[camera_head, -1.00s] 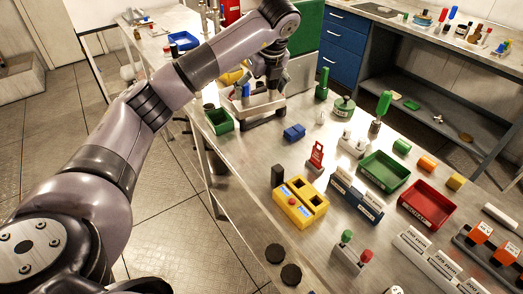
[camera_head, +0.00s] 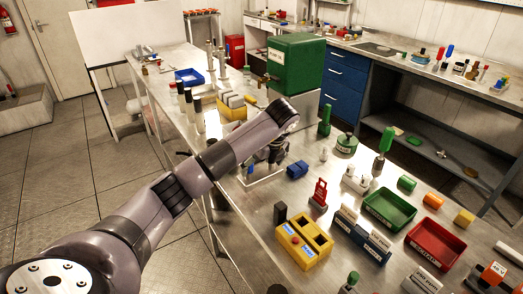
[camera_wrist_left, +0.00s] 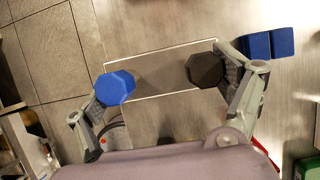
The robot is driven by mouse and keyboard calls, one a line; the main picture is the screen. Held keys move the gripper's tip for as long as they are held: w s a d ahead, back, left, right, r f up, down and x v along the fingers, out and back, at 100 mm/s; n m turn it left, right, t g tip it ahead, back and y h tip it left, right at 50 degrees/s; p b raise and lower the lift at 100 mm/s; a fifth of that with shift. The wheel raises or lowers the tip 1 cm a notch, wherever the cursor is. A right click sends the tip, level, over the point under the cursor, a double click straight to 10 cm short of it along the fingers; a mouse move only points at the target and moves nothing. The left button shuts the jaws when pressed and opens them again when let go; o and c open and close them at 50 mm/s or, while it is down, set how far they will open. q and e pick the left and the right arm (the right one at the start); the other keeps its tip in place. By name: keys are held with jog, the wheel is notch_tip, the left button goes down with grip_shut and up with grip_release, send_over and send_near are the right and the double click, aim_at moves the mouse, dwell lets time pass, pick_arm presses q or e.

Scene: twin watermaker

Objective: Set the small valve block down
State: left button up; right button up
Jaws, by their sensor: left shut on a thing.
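My left gripper (camera_head: 268,158) is over the near left part of the steel table, beyond the yellow block, and my arm partly hides it. In the left wrist view my left gripper (camera_wrist_left: 163,98) has its two fingers closed on the small valve block (camera_wrist_left: 115,88). The block shows a blue eight-sided knob by the left finger and a dark brown one by the right finger. Its body is hard to make out against the grey metal. A thin pale rectangular outline shows around this spot. I cannot tell whether the block touches the table. My right gripper is not in view.
A blue block (camera_head: 297,170) lies close to the right of the gripper. A yellow two-pocket block (camera_head: 304,246), a red tag stand (camera_head: 319,193), a green tray (camera_head: 390,209) and a red tray (camera_head: 436,244) are nearer. A large green box (camera_head: 296,66) stands behind.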

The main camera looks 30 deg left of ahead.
pick_arm(q)
jog(key=shift+w+f+p, duration=0.15)
jog(key=shift+f+p, duration=0.25)
jog(key=shift+f, duration=2)
jog(key=o, duration=1.7)
jog(key=shift+s+d+f, duration=0.1)
jog(key=shift+s, duration=0.1)
jog(key=b+v, duration=0.2)
jog(key=v, duration=0.4)
jog(key=shift+d+r, duration=0.2)
jog(key=shift+r, duration=0.15)
jog(key=p, duration=0.2)
send_near(263, 175)
jog(key=shift+s+d+r, duration=0.1)
jog(key=shift+r, duration=0.2)
